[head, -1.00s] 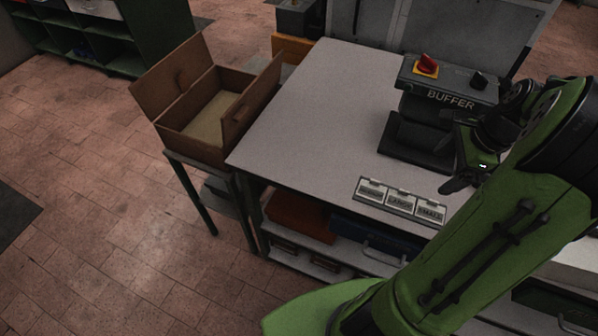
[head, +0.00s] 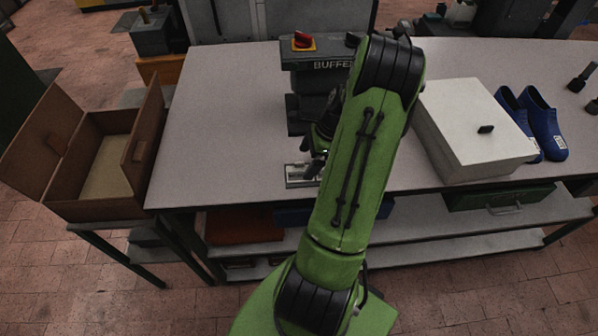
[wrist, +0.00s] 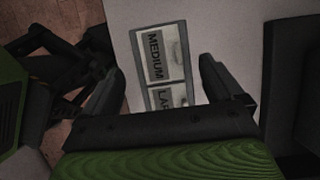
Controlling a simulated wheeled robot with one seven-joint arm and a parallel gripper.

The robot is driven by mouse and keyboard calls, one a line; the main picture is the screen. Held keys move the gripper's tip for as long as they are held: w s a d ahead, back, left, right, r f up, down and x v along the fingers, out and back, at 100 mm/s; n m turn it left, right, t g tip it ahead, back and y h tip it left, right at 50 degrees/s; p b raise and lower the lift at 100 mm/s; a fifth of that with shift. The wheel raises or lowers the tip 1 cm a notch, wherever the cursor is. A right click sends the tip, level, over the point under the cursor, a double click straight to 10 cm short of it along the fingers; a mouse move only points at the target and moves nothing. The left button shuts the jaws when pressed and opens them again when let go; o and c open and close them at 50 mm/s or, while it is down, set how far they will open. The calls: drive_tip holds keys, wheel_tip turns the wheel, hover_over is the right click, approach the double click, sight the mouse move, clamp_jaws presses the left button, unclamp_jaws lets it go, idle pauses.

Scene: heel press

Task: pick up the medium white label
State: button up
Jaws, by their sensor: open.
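The medium white label (wrist: 154,53) lies in the end slot of a grey label holder (wrist: 136,75) in the wrist view, its word MEDIUM turned sideways. A second white label (wrist: 165,97), reading "LAR", sits beside it, partly cut off by my gripper's body. My gripper (wrist: 160,80) is open and empty, with its fingers on either side of the holder in the picture. I cannot tell its height above the labels. In the head view the holder (head: 289,184) lies at the table's front edge, and my arm hides its right part and most of the gripper.
The black buffer press (head: 300,85) with a red knob stands behind the holder. An open cardboard box (head: 70,205) is at the left. A white box (head: 475,135) and blue shoes (head: 545,130) are at the right. The table's left part (head: 215,120) is clear.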

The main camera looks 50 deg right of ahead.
sight(298, 174)
drive_tip(key=x, duration=0.4)
drive_tip(key=shift+w+f, duration=0.15)
drive_tip(key=shift+f, duration=0.05)
drive_tip(key=shift+c, duration=0.6)
drive_tip(key=c, duration=0.8)
